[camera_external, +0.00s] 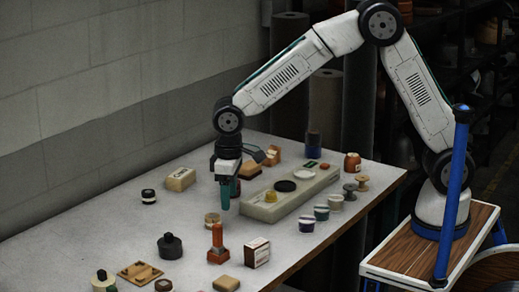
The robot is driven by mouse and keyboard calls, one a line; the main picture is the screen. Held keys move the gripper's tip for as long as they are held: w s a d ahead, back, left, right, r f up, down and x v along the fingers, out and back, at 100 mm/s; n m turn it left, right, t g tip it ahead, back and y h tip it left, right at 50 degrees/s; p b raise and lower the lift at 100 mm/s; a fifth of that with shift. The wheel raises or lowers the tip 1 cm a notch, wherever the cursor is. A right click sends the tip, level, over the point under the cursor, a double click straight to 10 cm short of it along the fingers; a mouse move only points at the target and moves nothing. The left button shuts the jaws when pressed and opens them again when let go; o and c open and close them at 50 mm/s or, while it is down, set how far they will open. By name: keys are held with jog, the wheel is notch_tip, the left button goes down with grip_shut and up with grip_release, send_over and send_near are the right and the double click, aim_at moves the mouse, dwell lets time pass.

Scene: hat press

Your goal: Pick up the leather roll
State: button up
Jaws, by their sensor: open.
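My gripper (228,196) points down above the middle of the white table, with teal fingers, and nothing is seen held in it. I cannot tell for sure which object is the leather roll. A brown-orange piece (271,156) lies behind the gripper, near the back of the table, and a rounded brown object (352,162) stands at the back right corner. Both are apart from the gripper. A small round tan object (212,220) sits just below and left of the fingertips.
A pale slab (262,210) with small items on it lies right of the gripper. An orange upright tool (217,248), a small box (257,252) and a dark weight (170,246) stand in front. Several spools and jars line the right edge. The left side is mostly clear.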

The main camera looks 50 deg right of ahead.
aim_at(213, 216)
jog(key=w+a, duration=0.1)
jog(key=w+r, duration=0.1)
jog(key=shift+w+a+r+t+y, duration=0.2)
jog(key=shift+w+a+t+y, duration=0.1)
jog(key=shift+a+t, duration=0.1)
jog(key=shift+w+f+m, duration=0.1)
jog(key=shift+m, duration=0.2)
jog(key=f, duration=0.2)
jog(key=w+f, duration=0.1)
jog(key=f, duration=0.4)
jog(key=shift+w+f, duration=0.15)
jog(key=c, duration=1.1)
